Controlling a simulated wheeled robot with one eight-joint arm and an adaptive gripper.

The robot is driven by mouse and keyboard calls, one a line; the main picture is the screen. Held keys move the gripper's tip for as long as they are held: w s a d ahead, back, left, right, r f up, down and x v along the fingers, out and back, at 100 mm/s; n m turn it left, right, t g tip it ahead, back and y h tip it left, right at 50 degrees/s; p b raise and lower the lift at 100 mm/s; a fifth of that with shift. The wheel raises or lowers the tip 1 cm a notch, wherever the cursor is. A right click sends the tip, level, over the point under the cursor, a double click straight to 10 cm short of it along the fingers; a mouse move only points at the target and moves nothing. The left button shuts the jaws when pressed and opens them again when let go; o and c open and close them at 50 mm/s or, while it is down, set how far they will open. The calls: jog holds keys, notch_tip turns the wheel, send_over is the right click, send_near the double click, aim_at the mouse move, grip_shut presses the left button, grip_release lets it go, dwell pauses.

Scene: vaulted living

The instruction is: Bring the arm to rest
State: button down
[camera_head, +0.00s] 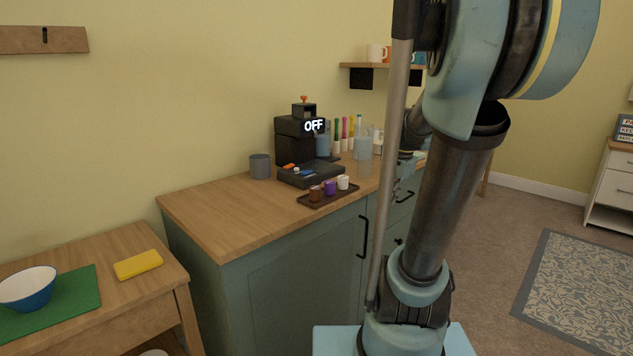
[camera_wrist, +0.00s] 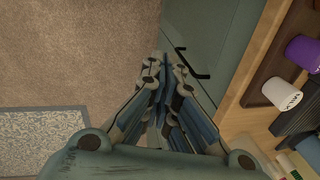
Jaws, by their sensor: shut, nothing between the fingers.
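My gripper (camera_wrist: 167,68) shows in the wrist view, its fingers together and nothing between them. It hangs in front of the green cabinet (camera_wrist: 215,40), near a black bar handle. The wooden countertop lies to the right of the fingers in that view. In the head view my arm rises through the right half of the picture, and the gripper itself is not clearly seen there.
A wooden-topped cabinet (camera_head: 215,215) holds a black coffee machine (camera_head: 293,148), a grey cup (camera_head: 260,166) and a small tray (camera_head: 310,203) of capsules. A low table (camera_head: 75,330) carries a bowl (camera_head: 28,287) and yellow sponge (camera_head: 138,264). Carpet and a patterned rug (camera_head: 580,290) lie right.

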jog(key=s+a+f+n, duration=0.1)
jog(key=s+f+n, duration=0.4)
jog(key=s, duration=0.3)
jog(key=s+a+f+n+h, duration=0.1)
jog(key=s+a+f+n, duration=0.1)
jog(key=s+f+n, duration=0.3)
jog(key=s, duration=0.4)
jog(key=shift+f, duration=0.15)
jog(key=shift+w+f, duration=0.2)
jog(key=shift+w, duration=0.25)
